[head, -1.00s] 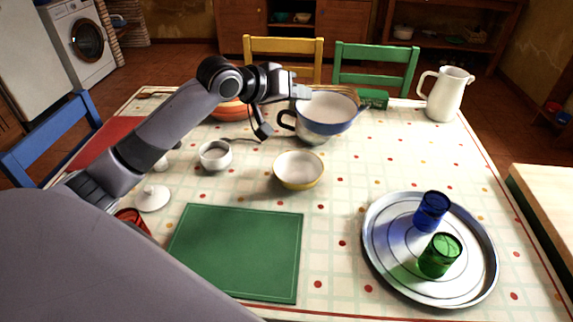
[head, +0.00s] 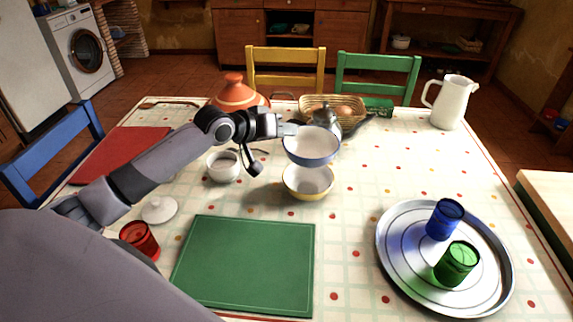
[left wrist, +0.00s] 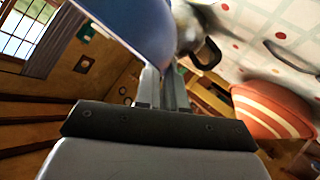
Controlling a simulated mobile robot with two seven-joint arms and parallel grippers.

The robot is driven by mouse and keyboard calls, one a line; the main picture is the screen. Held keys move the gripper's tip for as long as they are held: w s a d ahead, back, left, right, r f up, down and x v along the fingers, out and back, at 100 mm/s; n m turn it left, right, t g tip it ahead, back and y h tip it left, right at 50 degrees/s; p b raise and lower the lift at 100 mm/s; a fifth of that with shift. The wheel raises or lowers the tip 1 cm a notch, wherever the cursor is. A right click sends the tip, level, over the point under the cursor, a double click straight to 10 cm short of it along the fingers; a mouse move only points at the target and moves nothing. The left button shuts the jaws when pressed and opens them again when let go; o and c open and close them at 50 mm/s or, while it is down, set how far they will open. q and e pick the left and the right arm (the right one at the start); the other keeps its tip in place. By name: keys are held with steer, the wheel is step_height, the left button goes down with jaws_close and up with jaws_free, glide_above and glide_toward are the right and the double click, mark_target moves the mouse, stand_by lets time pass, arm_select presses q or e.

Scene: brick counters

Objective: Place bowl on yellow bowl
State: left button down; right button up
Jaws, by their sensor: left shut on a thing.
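A white bowl with a blue outside (head: 311,153) is held by its left rim in my left gripper (head: 289,129). It is roughly level and appears just above the yellow bowl (head: 308,190), its base overlapping that bowl's far rim in the head view. I cannot tell whether they touch. The yellow bowl stands upright on the table, with its white inside partly visible. In the left wrist view, the gripper fingers (left wrist: 163,90) close on the edge of the blue bowl (left wrist: 138,25). The yellow bowl does not show there. My right gripper is out of view.
A metal kettle (head: 324,117) and wicker basket (head: 350,103) stand behind the bowls. A white sugar bowl (head: 223,169) and orange tagine (head: 236,95) are left. A green board (head: 246,265) and round tray (head: 392,265) lie nearer. Table right of the bowls is clear.

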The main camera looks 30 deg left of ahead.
mark_target(294, 165)
arm_select(q)
step_height(294, 165, down, 9)
steer(key=shift+b, duration=0.45)
steer(key=shift+s+f, duration=0.1)
steer(key=shift+f, duration=0.35)
steer(key=c, duration=1.2)
jaws_free()
steer(key=shift+f, duration=0.3)
steer(key=shift+s+r, duration=0.1)
steer(key=shift+r+p+v, duration=0.1)
steer(key=shift+p+v, duration=0.3)
steer(key=shift+v, duration=2.55)
steer(key=shift+r+p+v, duration=0.15)
steer(key=shift+p+v, duration=0.25)
steer(key=shift+v, duration=2.6)
